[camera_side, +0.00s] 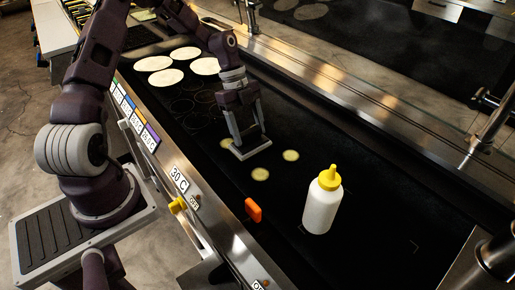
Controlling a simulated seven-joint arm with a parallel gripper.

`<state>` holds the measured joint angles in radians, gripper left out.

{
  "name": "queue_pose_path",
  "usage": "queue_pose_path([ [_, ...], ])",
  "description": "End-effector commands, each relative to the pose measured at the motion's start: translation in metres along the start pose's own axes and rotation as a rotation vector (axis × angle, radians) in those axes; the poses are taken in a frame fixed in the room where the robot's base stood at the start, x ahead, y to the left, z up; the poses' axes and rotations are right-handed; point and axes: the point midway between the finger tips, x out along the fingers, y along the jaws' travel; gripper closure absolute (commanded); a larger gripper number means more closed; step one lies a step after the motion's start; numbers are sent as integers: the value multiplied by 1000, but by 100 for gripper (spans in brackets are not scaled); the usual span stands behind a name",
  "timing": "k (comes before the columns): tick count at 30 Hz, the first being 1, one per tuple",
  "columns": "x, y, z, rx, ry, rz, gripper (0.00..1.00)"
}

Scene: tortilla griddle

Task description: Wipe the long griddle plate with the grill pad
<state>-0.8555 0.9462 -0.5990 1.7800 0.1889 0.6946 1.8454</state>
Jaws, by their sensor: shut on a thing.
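The long griddle plate (350,172) is a black surface running from upper left to lower right. My gripper (248,138) points down over its middle. A light grey flat piece, which looks like the grill pad (252,150), is at the fingertips, and the gripper is shut on it. The pad is low at the plate and appears to touch it. Yellowish residue spots lie near it: one partly hidden at its left (225,143), one to its right (290,155) and one in front (260,174).
Several pale tortillas (166,77) lie on the upper left of the plate. A white bottle with a yellow cap (322,205) stands upright to the right. An orange object (253,209) is at the front edge. A metal rail (300,72) runs behind.

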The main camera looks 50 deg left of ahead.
Motion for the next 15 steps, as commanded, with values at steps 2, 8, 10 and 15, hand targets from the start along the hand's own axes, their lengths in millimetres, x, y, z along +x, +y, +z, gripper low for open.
queue_pose_path([
  [2, 2, -2, -6, 2, 0, 0, 82],
  [8, 3, -4, -9, 0, 0, -1, 82],
  [10, 3, -4, -9, 0, 0, -1, 82],
  [15, 5, -6, -14, 1, 0, -1, 82],
])
